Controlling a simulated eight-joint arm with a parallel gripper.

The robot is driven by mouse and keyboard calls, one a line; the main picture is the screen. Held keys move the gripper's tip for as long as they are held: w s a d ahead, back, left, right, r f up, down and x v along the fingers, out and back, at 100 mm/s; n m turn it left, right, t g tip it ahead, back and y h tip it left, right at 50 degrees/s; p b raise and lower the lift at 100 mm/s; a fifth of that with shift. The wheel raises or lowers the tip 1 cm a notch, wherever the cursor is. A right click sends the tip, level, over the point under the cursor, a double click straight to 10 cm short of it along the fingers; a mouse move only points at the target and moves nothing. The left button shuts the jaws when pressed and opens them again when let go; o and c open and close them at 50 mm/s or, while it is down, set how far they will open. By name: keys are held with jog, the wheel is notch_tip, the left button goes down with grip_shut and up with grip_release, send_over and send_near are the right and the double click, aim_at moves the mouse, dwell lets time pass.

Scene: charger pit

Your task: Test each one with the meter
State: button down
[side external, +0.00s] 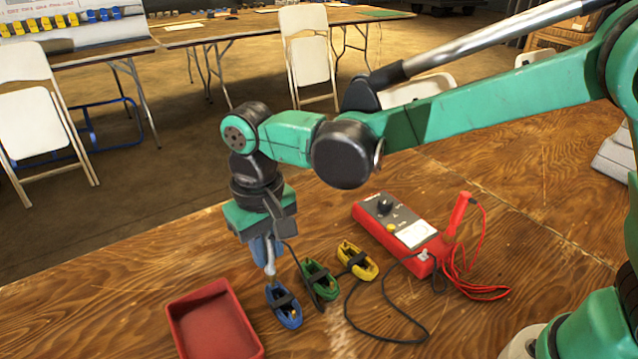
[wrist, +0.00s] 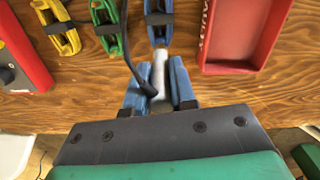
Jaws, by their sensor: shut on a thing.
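A row of three small strapped bundles lies on the wooden table: blue (side external: 284,306), green (side external: 319,280) and yellow (side external: 357,260). The red meter (side external: 398,232) lies behind them to the right. My gripper (side external: 266,250) is above the blue bundle, pointing down. Its blue fingers (wrist: 160,85) are shut on a black-corded probe, whose pale tip (side external: 270,269) reaches down close to the blue bundle. I cannot tell whether it touches. The wrist view shows the blue bundle (wrist: 158,22) just beyond the tip.
An empty-looking red tray (side external: 172,309) sits left of the blue bundle. A red probe (side external: 459,212) stands at the meter's right side, its red cord coiled there. The black cord (side external: 372,312) loops over the table in front of the meter. Folding chairs and tables stand beyond.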

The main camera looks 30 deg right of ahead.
jog(key=shift+f, duration=0.95)
dwell(1.1)
jog(key=shift+c, duration=1.6)
grip_release()
jog(key=shift+r, duration=3.8)
